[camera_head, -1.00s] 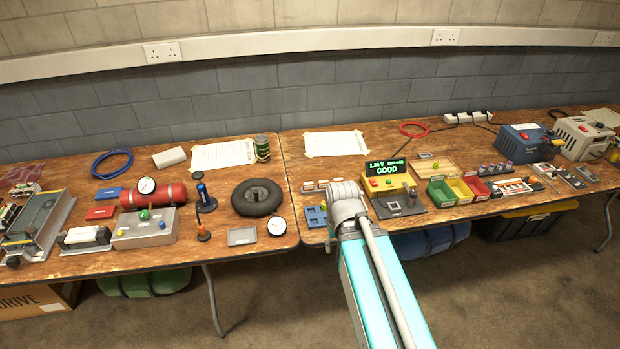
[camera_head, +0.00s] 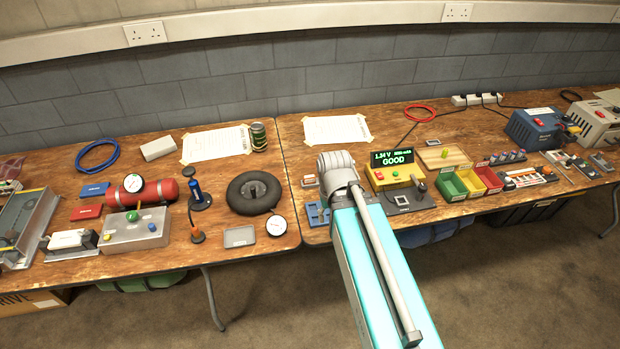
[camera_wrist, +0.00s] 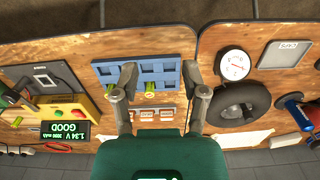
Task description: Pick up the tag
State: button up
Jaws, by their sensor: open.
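My gripper (camera_wrist: 160,78) is open, its two fingers apart with nothing held between them. In the wrist view the fingertips are over the edge of a blue compartment tray (camera_wrist: 105,69); the tray also shows beside my arm in the head view (camera_head: 314,214). A green piece (camera_wrist: 150,86) shows at the tray, between the fingers. Small pale pieces with orange marks (camera_wrist: 147,115) lie between the fingers, nearer the palm; one shows in the head view (camera_head: 309,180). They may be tags, but I cannot read them. My arm hides part of this area in the head view.
A black ring-shaped tyre (camera_wrist: 240,105) and a round gauge (camera_wrist: 234,64) lie close beside the right finger in the wrist view. A yellow tester with a green display (camera_head: 392,158) stands on the other side. The gap between two tables (camera_head: 282,165) runs nearby.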

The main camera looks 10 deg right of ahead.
jog(key=shift+a, duration=0.2)
jog(key=shift+o, duration=1)
jog(key=shift+w+a, duration=0.1)
jog(key=t+b, duration=0.2)
jog(key=t, duration=0.3)
send_near(309, 176)
notch_tip(309, 176, up, 4)
jog(key=shift+s+f, duration=0.2)
jog(key=shift+s, duration=0.35)
jog(key=shift+f, duration=0.15)
jog(key=shift+g, duration=0.3)
jog(key=b+x, duration=0.7)
jog(key=x, duration=0.1)
jog(key=shift+w+f+b, duration=0.15)
jog(key=shift+b, duration=0.15)
